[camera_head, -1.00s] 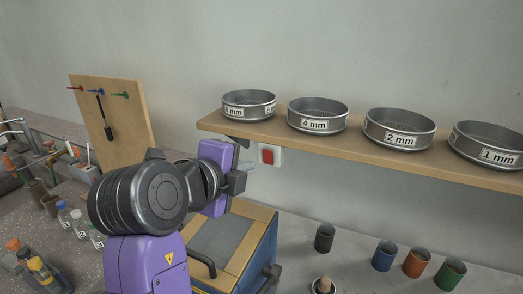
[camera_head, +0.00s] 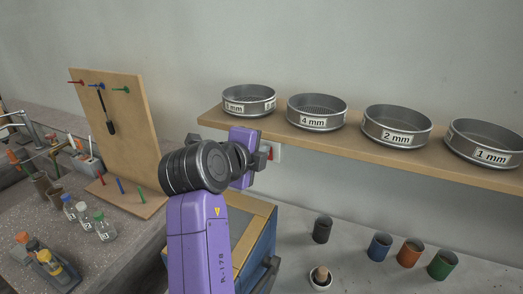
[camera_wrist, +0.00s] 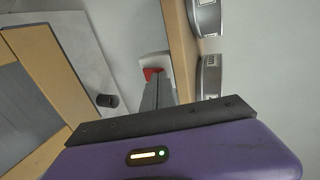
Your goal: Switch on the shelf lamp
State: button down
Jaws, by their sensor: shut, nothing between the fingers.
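A red switch (camera_head: 270,154) on a white plate (camera_head: 278,154) is on the wall just below the left part of the shelf. My gripper (camera_head: 264,158) is shut and empty, right in front of the switch and hiding much of it. In the wrist view the shut fingers (camera_wrist: 158,82) point at the red switch (camera_wrist: 150,72) and overlap its edge; I cannot tell whether they touch it. I cannot make out the shelf lamp itself in either view.
The wooden shelf (camera_head: 330,143) runs close above my gripper and carries several metal sieves (camera_head: 317,112). A blue box (camera_head: 263,250) stands below my arm. Small coloured cups (camera_head: 411,251) stand on the bench at right. A wooden tool board (camera_head: 140,120) is at left.

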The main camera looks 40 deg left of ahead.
jog(key=shift+w+r+g, duration=0.15)
jog(key=shift+w+g, duration=0.15)
jog(key=shift+r, duration=0.1)
jog(key=shift+r+p, duration=0.3)
jog(key=shift+r, duration=0.4)
